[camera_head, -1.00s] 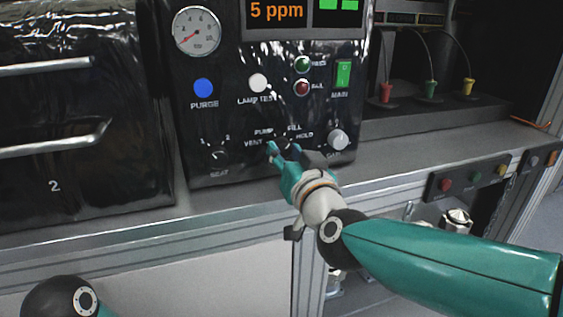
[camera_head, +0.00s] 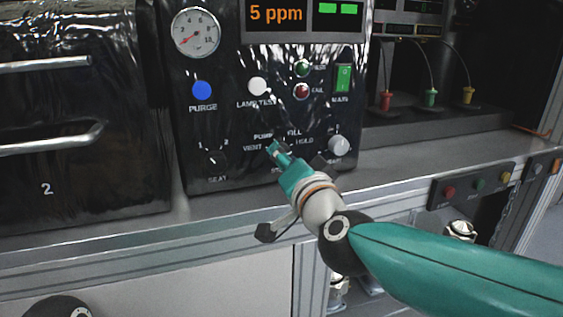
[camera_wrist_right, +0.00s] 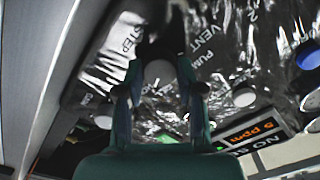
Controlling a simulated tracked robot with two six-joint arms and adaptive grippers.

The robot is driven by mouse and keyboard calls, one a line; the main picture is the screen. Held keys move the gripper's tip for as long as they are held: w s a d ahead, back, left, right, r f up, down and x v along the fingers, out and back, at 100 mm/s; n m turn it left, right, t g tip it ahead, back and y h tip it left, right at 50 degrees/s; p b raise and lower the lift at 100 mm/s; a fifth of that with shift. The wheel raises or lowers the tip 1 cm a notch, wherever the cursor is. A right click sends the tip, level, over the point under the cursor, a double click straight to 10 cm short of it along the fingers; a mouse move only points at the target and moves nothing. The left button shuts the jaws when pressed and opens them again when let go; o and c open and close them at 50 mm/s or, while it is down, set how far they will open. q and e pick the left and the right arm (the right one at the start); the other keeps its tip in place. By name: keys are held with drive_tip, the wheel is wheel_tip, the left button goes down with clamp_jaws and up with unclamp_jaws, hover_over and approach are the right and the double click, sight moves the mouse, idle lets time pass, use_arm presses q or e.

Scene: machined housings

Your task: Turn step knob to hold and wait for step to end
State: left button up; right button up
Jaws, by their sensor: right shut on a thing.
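The black control panel (camera_head: 235,115) carries the step knob at lower middle, ringed by VENT, PUMP, FILL and HOLD labels. My right gripper (camera_head: 272,150) covers the knob in the head view. In the right wrist view the knob's round grey face (camera_wrist_right: 158,73) shows between the two fingers of the right gripper (camera_wrist_right: 158,85), which are closed on it. Which label the knob points to cannot be told. The display (camera_head: 277,14) reads 5 ppm. My left gripper is out of view.
A silver knob (camera_head: 339,146) is close to the right of my gripper, and the seat knob (camera_head: 217,158) is to its left. The green main switch (camera_head: 343,77), blue purge button (camera_head: 201,89) and white lamp test button (camera_head: 257,87) are above. A bench ledge (camera_head: 225,205) runs below.

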drive_tip(key=shift+a+f, duration=0.15)
drive_tip(key=shift+f, duration=0.2)
drive_tip(key=o, duration=1.1)
drive_tip(key=shift+w+r, duration=0.1)
drive_tip(key=shift+o, duration=0.2)
drive_tip(key=shift+r, duration=0.1)
drive_tip(key=v, duration=1.2)
